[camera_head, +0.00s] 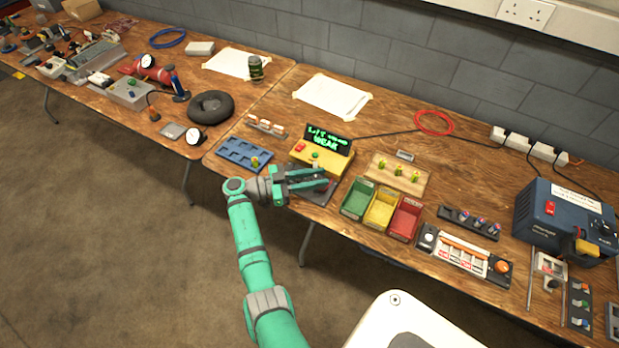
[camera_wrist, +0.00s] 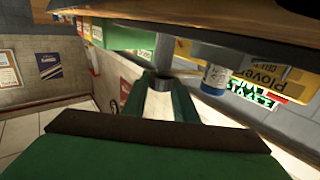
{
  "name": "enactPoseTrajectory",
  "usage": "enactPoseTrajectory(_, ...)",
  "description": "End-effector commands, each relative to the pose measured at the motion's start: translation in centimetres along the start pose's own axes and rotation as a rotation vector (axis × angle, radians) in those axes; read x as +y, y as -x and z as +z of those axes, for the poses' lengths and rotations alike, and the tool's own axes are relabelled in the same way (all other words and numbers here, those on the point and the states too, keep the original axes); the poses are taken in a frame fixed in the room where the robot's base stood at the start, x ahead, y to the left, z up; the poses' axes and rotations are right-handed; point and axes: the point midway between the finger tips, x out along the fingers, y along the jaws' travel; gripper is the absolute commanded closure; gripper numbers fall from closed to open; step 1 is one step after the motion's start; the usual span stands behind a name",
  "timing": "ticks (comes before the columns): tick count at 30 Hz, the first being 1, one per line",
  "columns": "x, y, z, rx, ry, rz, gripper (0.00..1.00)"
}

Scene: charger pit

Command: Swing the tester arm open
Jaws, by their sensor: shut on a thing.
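In the wrist view my green fingertips (camera_wrist: 164,92) are closed around a small dark grey piece, apparently the end of the tester arm (camera_wrist: 161,82). The rest of the arm is mostly hidden. A pale cylinder with a blue end (camera_wrist: 214,80) stands by the tester.
Green (camera_head: 358,198), yellow (camera_head: 381,208) and red (camera_head: 405,217) bins stand close to the right of my gripper. A blue tray (camera_head: 243,152) lies to the left. A wooden block with several yellow-green pieces (camera_head: 397,176) is behind the bins. Open floor lies in front.

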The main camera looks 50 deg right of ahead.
Motion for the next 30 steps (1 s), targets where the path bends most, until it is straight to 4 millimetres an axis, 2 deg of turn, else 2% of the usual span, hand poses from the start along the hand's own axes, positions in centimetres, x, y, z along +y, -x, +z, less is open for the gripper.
enactPoseTrajectory(10, 0.1, -0.3, 0.1, 0.000, 0.001, 0.008, 1.00)
enactPoseTrajectory(11, 0.1, -0.4, 0.1, 0.000, 0.001, 0.008, 0.72)
enactPoseTrajectory(13, 0.1, -0.3, 0.1, 0.001, 0.001, 0.007, 0.55)
enactPoseTrajectory(23, 0.1, 0.1, 0.0, 0.000, 0.000, 0.003, 0.55)
enactPoseTrajectory(26, 0.0, 0.8, 0.1, 0.000, 0.001, 0.001, 0.55)
enactPoseTrajectory(30, 0.0, 3.0, 0.0, 0.000, -0.001, 0.000, 0.55)
